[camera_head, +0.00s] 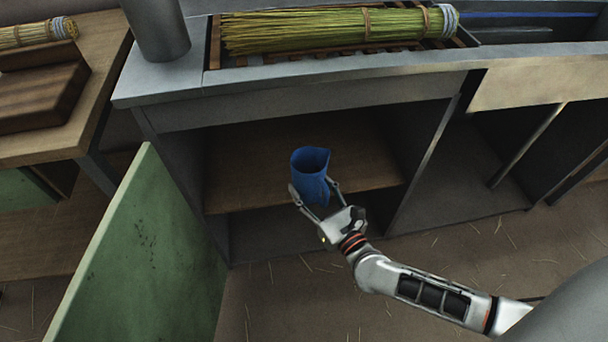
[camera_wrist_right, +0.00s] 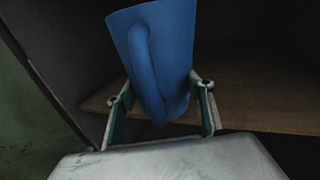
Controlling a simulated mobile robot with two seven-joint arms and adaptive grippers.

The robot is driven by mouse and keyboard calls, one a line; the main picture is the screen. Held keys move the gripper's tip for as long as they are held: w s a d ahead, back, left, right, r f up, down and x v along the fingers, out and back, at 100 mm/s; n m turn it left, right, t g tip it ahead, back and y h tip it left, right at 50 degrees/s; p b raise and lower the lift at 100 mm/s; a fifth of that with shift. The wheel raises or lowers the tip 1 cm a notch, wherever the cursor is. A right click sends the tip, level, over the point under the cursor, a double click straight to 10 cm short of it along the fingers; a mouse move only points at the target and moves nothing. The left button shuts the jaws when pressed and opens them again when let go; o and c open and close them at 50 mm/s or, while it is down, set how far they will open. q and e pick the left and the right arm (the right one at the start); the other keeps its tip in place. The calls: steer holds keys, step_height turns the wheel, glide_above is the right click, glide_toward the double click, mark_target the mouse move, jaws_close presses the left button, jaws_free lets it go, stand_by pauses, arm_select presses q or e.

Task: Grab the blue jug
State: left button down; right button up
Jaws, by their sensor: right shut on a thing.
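The blue jug (camera_head: 310,162) is in front of the open cabinet, near the front edge of its wooden shelf. My right gripper (camera_head: 314,194) has its two fingers on either side of the jug's lower part and is shut on it. In the right wrist view the jug (camera_wrist_right: 158,60) stands between the fingers (camera_wrist_right: 160,112), its handle facing the camera and its body slightly tilted. Whether its base touches the shelf is hidden. My left gripper is not in view.
The cabinet's wooden shelf (camera_head: 250,185) is otherwise bare. A green door (camera_head: 150,265) stands open at the left. A straw bundle (camera_head: 335,30) lies on the counter above. A wooden table (camera_head: 90,110) is at the far left. Straw bits litter the floor (camera_head: 300,300).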

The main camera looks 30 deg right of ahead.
steer(key=s, duration=0.7)
steer(key=shift+s+d+p, duration=0.25)
steer(key=shift+s+p, duration=0.05)
steer(key=shift+p, duration=0.05)
